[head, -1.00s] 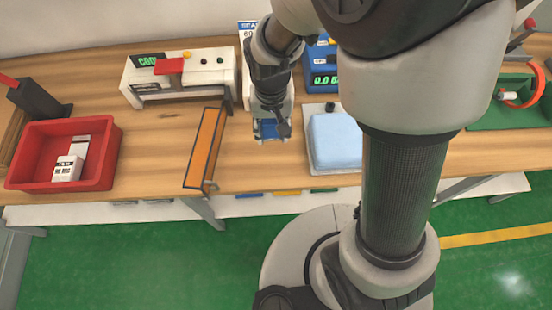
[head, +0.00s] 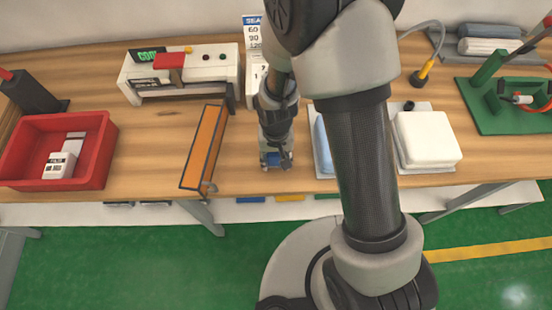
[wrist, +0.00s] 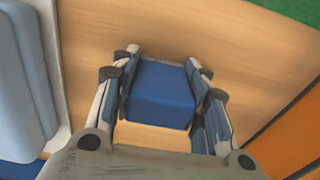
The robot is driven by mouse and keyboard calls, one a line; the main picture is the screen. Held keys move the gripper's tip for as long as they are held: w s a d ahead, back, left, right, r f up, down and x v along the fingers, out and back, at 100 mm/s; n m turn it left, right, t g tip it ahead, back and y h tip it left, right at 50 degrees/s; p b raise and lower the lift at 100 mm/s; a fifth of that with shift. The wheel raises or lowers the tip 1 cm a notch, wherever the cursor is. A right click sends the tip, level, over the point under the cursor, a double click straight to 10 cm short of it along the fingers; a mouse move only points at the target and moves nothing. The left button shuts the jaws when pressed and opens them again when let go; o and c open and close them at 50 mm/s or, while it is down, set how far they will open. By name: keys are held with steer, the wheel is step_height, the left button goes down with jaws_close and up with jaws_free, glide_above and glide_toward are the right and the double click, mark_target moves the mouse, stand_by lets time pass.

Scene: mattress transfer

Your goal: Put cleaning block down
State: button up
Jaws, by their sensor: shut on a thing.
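The cleaning block is a blue block (wrist: 160,95) between the two fingers of my gripper (wrist: 163,100) in the wrist view. My gripper is shut on its sides. In the head view my gripper (head: 276,164) points down near the table's front edge, with a little blue of the block visible at its tips. The block is over bare wood; whether it touches the table I cannot tell.
An orange bar (head: 204,148) lies left of my gripper, and a light-blue mattress (head: 321,147) on a pale plate lies right, partly behind my arm. A red bin (head: 103,150), a sealing machine (head: 215,75) and a white mattress (head: 427,138) stand farther off.

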steer(key=shift+r, duration=0.1)
steer(key=shift+f, duration=0.25)
steer(key=o, duration=1.1)
steer(key=shift+r, duration=0.1)
steer(key=shift+o, duration=0.2)
step_height(320, 180, up, 12)
steer(key=p, duration=0.4)
steer(key=shift+r, duration=0.2)
